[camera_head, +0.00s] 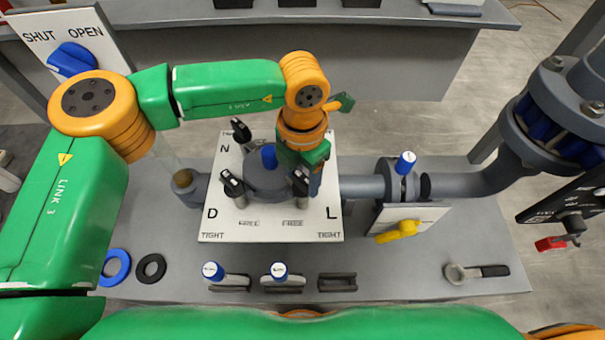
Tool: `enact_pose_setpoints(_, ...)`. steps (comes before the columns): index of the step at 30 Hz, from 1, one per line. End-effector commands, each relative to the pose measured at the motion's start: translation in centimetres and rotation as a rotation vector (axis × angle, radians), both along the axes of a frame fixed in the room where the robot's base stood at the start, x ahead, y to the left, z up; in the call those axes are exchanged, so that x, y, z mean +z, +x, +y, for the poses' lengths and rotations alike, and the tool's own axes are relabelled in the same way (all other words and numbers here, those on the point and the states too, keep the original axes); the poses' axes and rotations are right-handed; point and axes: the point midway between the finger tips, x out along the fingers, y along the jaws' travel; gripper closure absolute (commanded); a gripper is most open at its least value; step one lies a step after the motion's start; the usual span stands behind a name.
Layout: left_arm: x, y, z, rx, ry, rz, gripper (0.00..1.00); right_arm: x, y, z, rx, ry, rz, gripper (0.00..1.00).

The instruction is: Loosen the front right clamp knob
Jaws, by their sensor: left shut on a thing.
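The filter press (262,178) is a round grey housing with a blue top, set on a white plate (220,220) marked N, D, L, TIGHT and FREE. Black clamp knobs stand around it: back left (240,130), front left (232,184) and front right (300,182). The back right corner is hidden by my left arm. My left gripper (312,182) points down at the front right knob from behind and right, and is shut on it. Its fingers are partly hidden under the wrist. My right gripper is not in view.
A grey pipe with a blue-topped fitting (404,165) and yellow handle (397,231) runs right. Blue (115,267) and black (151,268) rings lie front left, a wrench-like tool (476,272) front right.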

Motion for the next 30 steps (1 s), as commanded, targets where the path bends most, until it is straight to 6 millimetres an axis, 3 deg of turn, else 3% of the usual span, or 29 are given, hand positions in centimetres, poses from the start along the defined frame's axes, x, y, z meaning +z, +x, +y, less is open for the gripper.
enact_pose_setpoints(15,-0.5,0.1,0.0,-0.367,-0.003,-0.002,0.98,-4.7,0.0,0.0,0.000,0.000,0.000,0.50)
enact_pose_setpoints(30,-0.2,0.1,0.0,-0.843,-0.002,-0.002,0.98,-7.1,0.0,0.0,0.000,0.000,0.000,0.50)
